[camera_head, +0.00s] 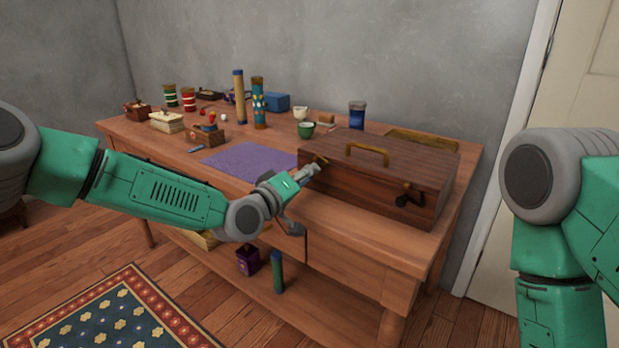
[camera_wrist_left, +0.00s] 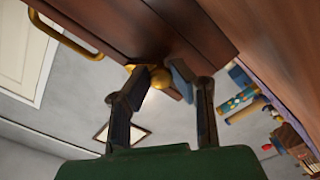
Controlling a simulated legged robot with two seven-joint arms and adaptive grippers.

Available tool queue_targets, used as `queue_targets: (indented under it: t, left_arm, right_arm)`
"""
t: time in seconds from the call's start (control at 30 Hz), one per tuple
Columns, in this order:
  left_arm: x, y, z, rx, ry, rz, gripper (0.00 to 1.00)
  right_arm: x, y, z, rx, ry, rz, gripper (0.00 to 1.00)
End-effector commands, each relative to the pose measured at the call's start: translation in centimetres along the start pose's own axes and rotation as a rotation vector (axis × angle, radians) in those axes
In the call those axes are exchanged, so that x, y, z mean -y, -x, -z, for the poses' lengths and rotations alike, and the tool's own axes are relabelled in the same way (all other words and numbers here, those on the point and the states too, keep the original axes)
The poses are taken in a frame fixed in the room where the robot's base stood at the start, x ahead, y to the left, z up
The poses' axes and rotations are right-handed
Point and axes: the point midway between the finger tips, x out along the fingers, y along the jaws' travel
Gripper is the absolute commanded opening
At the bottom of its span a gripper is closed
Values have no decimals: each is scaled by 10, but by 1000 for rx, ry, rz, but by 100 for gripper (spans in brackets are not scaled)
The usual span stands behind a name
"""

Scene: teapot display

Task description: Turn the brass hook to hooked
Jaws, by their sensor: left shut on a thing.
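The brass hook (camera_head: 320,159) is on the left part of the dark wooden chest's (camera_head: 375,181) front. It also shows in the left wrist view (camera_wrist_left: 158,76), a rounded brass piece between the fingertips. My left gripper (camera_head: 308,172) reaches the chest from the front left and is shut on the brass hook. The fingers partly hide the hook, so its exact turn is hard to tell. The chest lid is down, with a brass handle (camera_head: 367,150) on top. My right arm shows at the right edge, but its gripper is out of view.
The chest stands on the right end of a wooden table (camera_head: 290,205). A purple mat (camera_head: 248,160) lies to its left. A green cup (camera_head: 306,130), a blue jar (camera_head: 357,114) and tall tubes (camera_head: 240,98) stand behind. A dark latch (camera_head: 409,196) hangs on the chest's right front.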

Motion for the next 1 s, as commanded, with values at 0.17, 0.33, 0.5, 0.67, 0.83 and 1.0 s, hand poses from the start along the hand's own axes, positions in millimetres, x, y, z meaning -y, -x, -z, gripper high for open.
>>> queue_targets:
  t: [0.17, 0.33, 0.5, 0.67, 0.83, 1.0]
  left_arm:
    - [7, 2, -4, 8, 115, 11, 0]
    - [8, 3, -4, 7, 188, 12, 0]
    - [8, 3, -5, 8, 227, 14, 0]
    - [8, 3, -5, 8, 242, 15, 0]
    - [9, 3, -5, 9, 243, 15, 0]
    - [9, 3, -5, 9, 243, 16, 0]
  right_arm:
    - [0, -4, 0, 0, 0, 0, 40]
    - [0, -7, 0, 0, 0, 0, 40]
    - [0, -8, 0, 0, 0, 0, 40]
    - [0, -8, 0, 0, 0, 0, 40]
    - [0, -8, 0, 0, 0, 0, 40]
    - [0, -8, 0, 0, 0, 0, 40]
